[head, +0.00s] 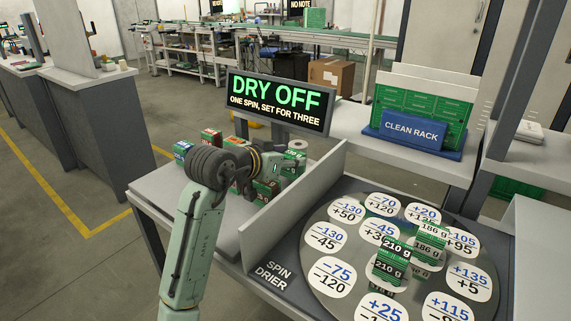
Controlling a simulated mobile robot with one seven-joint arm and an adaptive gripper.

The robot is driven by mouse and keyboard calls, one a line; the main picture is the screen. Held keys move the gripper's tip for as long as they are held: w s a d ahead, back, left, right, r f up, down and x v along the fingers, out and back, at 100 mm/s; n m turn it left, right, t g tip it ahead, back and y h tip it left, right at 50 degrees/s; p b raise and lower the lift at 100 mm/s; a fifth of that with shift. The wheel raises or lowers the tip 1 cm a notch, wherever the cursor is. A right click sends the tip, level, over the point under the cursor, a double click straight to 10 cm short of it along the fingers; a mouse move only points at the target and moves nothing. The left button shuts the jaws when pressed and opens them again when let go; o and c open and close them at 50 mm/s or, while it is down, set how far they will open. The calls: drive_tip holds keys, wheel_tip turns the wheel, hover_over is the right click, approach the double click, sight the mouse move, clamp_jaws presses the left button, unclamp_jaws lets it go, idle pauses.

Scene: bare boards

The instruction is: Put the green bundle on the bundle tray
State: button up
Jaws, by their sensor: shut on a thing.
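My gripper (272,178) is over the pale bench left of the spin drier, among several small bundles. It is shut on what looks like a green bundle (265,191); my wrist hides much of the jaws and the hold. Another green bundle (293,165) shows just right of the gripper. More green bundles, marked 210 g (390,262) and 186 g (430,240), stand on the drier's round plate. I cannot make out a separate bundle tray.
The spin drier (318,222) has a raised grey wall between its plate and the bench. White number labels cover the plate. A "DRY OFF" sign (279,102) stands behind the bench. A blue clean rack (410,140) with green boards is at the back right. The bench's front left is clear.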

drive_tip(key=shift+f, duration=0.8)
drive_tip(key=shift+f, duration=0.15)
drive_tip(key=shift+f, duration=0.15)
drive_tip(key=o, duration=1.3)
drive_tip(key=shift+o, duration=0.2)
